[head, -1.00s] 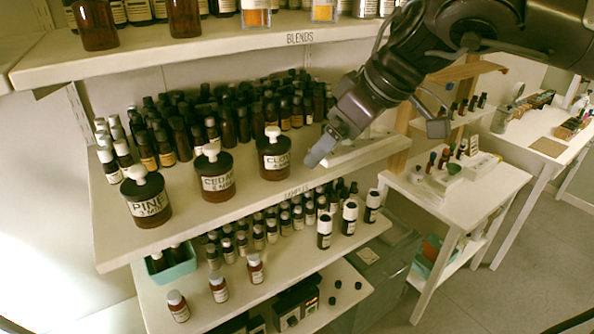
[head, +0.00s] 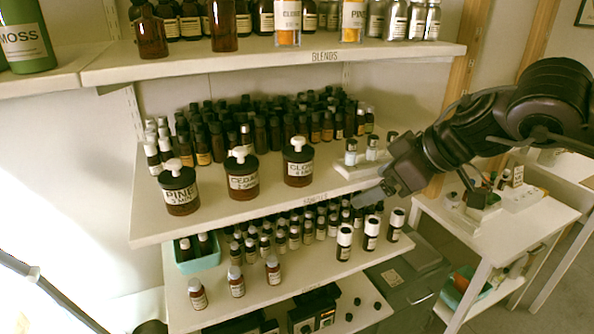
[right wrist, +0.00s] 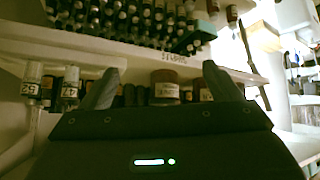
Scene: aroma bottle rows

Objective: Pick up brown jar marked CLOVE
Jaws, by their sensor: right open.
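The brown jar marked CLOVE (head: 298,168), with a white knobbed stopper, stands upright near the front of the middle shelf (head: 225,217) in the head view. It is the rightmost of three similar jars, beside the CEDAR jar (head: 242,180) and the PINE jar (head: 179,191). My right gripper (head: 368,197) is right of the CLOVE jar and lower, near the shelf's front edge, apart from it. In the right wrist view the right gripper (right wrist: 162,88) is open, its fingers wide apart. A brown labelled jar (right wrist: 165,88) shows beyond them; its name is unreadable. My left gripper is not in view.
Small dark bottles (head: 270,130) crowd behind the jars. A white tray (head: 362,165) with small vials sits right of CLOVE. The upper shelf (head: 270,62) overhangs. Several white-capped bottles (head: 371,233) stand on the shelf below. A side table (head: 475,228) stands at right.

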